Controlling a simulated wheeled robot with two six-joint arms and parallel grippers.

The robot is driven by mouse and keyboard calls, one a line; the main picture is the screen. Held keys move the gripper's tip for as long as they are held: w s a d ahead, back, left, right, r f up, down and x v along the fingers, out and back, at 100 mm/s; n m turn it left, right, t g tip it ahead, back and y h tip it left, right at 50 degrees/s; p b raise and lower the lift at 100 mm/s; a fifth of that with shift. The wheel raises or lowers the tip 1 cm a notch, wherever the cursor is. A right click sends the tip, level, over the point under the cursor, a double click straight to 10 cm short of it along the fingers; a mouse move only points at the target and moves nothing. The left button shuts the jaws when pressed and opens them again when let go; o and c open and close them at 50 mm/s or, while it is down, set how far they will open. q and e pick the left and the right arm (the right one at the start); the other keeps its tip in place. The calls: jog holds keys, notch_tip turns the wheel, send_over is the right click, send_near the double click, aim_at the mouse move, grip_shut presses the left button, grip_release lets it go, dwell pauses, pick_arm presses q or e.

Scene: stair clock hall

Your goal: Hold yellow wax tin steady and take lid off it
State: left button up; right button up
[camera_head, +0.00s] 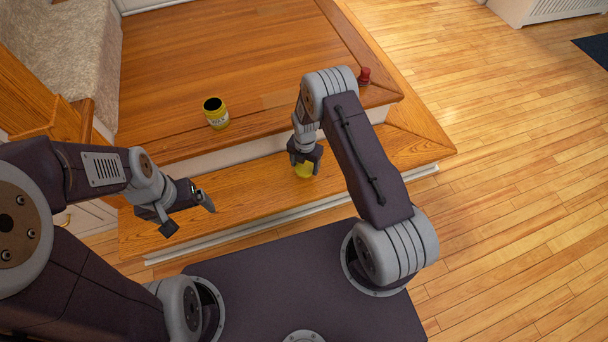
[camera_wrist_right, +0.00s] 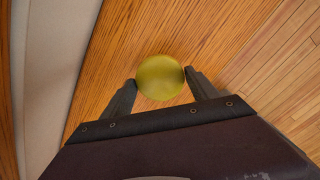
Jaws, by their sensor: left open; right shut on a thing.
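The yellow wax tin (camera_head: 216,114) stands upright on the upper wooden step, its top open and its inside dark. The yellow round lid (camera_head: 304,170) is off the tin, between the fingers of my right gripper (camera_head: 305,163), over the lower step. In the right wrist view the lid (camera_wrist_right: 160,78) shows as a plain disc gripped at both sides. I cannot tell whether it touches the step. My left gripper (camera_head: 187,216) is open and empty above the left part of the lower step, in front of and apart from the tin.
A small red object (camera_head: 364,76) stands near the upper step's right edge. The lower step (camera_head: 240,200) is bare around my right gripper. Wooden floor (camera_head: 510,170) lies open to the right. A carpeted surface (camera_head: 65,50) is at the far left.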

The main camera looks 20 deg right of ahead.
aim_at(304, 167)
jog(key=shift+w, duration=0.15)
notch_tip(304, 167, down, 4)
jog(key=b, duration=0.3)
jog(key=shift+f, duration=0.25)
jog(key=shift+r, duration=0.25)
jog(key=o, duration=1.1)
jog(key=shift+f, duration=0.15)
jog(key=o, duration=0.5)
jog(key=shift+c, duration=0.2)
